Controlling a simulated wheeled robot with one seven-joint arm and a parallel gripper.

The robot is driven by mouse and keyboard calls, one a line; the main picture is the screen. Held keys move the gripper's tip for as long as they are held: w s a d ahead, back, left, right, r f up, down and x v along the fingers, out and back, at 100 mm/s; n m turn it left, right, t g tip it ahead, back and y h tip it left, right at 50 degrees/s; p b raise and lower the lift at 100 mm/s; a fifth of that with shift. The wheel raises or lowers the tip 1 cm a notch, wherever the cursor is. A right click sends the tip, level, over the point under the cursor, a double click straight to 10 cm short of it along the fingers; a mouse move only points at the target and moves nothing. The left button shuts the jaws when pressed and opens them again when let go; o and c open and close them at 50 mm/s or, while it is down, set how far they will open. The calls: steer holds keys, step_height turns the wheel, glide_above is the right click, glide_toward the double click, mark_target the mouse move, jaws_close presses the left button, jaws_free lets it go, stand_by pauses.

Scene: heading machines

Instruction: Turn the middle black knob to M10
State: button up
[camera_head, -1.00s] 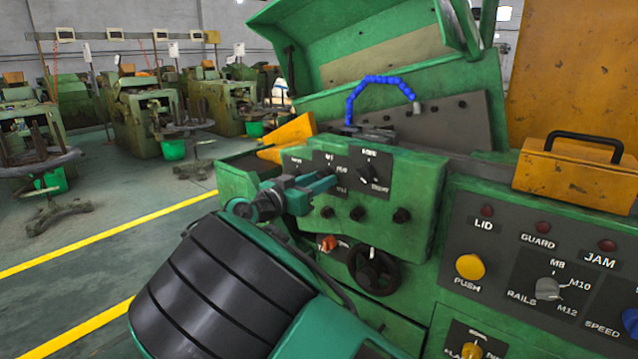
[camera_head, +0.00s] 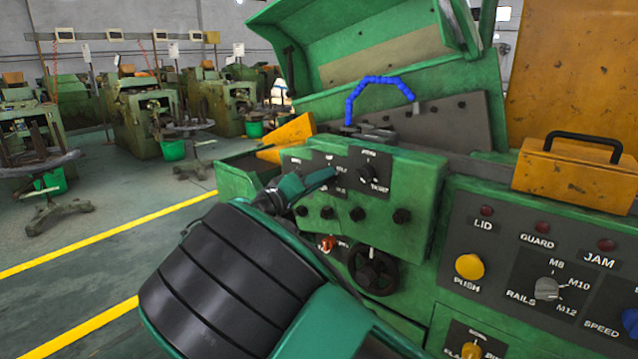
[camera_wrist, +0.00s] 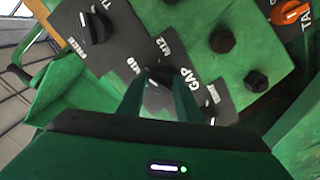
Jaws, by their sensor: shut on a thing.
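The middle black knob (camera_wrist: 158,99) shows between my two fingers in the wrist view, on a dark plate marked M10, M12 and GAP. My gripper (camera_wrist: 162,84) is shut on it, one finger at each side. Its pointer direction cannot be made out. In the head view my gripper (camera_head: 325,178) reaches the middle plate of the green control box (camera_head: 420,205) and hides the knob. A neighbouring black knob (camera_wrist: 97,25) stands at the upper left of the wrist view; FREE is readable below it.
Below the plates are several dark round knobs (camera_head: 357,214), a black handwheel (camera_head: 373,270) and an orange knob (camera_head: 327,243). At right, a panel has a grey selector (camera_head: 547,289) also marked M8, M10, M12. A yellow box (camera_head: 575,175) sits above it.

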steer(key=shift+a+n, duration=0.3)
steer(key=shift+n, duration=0.8)
steer(key=o, duration=1)
steer(key=shift+f, duration=0.1)
steer(key=shift+o, duration=0.2)
steer(key=shift+d, duration=0.1)
steer(key=v, duration=1)
steer(key=shift+s+a, duration=0.25)
steer(key=shift+a, duration=0.05)
